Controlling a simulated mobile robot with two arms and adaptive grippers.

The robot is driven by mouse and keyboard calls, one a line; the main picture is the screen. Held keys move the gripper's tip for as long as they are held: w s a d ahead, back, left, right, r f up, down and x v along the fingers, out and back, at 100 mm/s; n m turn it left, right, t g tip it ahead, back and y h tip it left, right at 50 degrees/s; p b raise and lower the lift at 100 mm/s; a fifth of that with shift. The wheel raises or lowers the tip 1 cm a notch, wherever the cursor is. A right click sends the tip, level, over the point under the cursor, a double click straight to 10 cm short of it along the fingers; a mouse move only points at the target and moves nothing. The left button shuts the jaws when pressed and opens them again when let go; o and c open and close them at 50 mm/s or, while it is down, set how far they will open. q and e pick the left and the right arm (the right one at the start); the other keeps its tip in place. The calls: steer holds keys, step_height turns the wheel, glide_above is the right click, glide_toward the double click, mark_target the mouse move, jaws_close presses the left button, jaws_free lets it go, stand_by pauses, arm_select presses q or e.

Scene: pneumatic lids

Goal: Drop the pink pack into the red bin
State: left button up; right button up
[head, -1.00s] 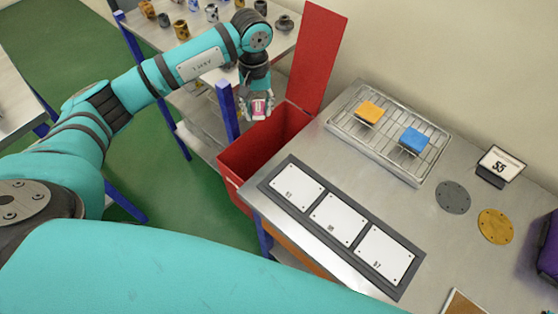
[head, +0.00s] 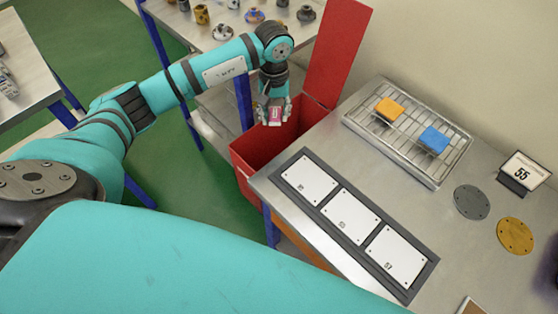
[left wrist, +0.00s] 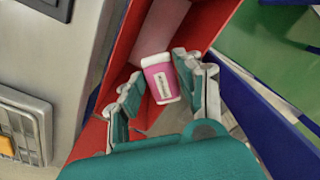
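The pink pack (head: 275,114), pink and white with a pale label, is between the fingers of my left gripper (head: 274,108). The left wrist view also shows the pack (left wrist: 161,82) between the two fingertips of the left gripper (left wrist: 158,85), which is shut on it. The red bin (head: 253,170) stands at the left end of the metal worktop, its red lid (head: 337,52) raised. The gripper and pack hang over the bin's opening. The bin's floor is mostly hidden. My right gripper is not in view.
The worktop (head: 320,145) holds a wire rack (head: 410,135) with an orange block (head: 389,109) and a blue block (head: 434,139), a white-plated panel (head: 350,220), round discs (head: 472,202) and a "55" sign (head: 524,172). A shelf table (head: 228,50) with several metal parts stands behind.

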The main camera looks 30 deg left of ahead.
arm_select(q)
steer(key=o, duration=0.4)
step_height(320, 180, up, 12)
stand_by(0.5)
stand_by(0.4)
